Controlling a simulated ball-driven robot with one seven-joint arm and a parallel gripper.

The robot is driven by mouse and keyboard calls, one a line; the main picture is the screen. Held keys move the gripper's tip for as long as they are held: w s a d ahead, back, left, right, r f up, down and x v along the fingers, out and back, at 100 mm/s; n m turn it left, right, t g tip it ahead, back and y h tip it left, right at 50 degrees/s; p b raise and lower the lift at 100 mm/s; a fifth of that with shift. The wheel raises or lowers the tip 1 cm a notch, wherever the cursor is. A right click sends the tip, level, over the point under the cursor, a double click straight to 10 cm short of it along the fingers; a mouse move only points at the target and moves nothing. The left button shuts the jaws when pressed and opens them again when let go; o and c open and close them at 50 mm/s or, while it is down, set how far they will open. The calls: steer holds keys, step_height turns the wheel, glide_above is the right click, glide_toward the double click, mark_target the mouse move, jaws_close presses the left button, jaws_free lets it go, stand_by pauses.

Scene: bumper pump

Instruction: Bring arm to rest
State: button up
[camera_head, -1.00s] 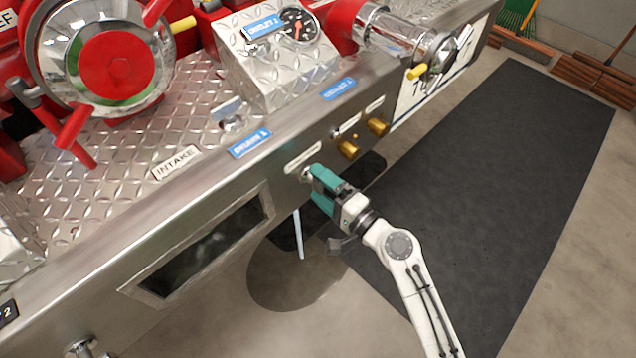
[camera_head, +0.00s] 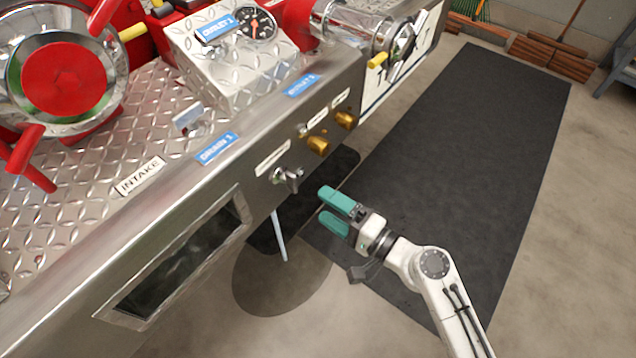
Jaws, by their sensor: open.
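My gripper (camera_head: 328,208) has two teal fingers, spread apart with nothing between them. It is held in the air to the right of the pump's front panel, above the dark floor mat. My white arm (camera_head: 436,268) comes up from the lower right corner. The nearest part of the panel is a small silver valve handle (camera_head: 288,178), left of the fingertips with a gap between. A thin pale stream or rod (camera_head: 279,238) hangs below that handle; I cannot tell which.
The metal pump body (camera_head: 200,188) with its front edge fills the left. Two brass knobs (camera_head: 319,145) stick out above and beyond my gripper. The black floor mat (camera_head: 460,150) and bare floor to the right are clear.

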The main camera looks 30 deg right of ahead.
steer(key=s+a+f+n+g+y, duration=0.1)
steer(key=s+a+f+n+g, duration=0.3)
steer(key=s+f+n+g, duration=0.45)
steer(key=s+d+n+g+h, duration=0.5)
steer(key=s+d+g+h, duration=0.3)
steer(key=s, duration=0.3)
step_height(320, 180, up, 21)
steer(key=y+p, duration=0.1)
steer(key=p, duration=1.9)
steer(key=shift+d+f+p, duration=0.15)
steer(key=shift+d+p, duration=0.15)
steer(key=shift+d, duration=0.1)
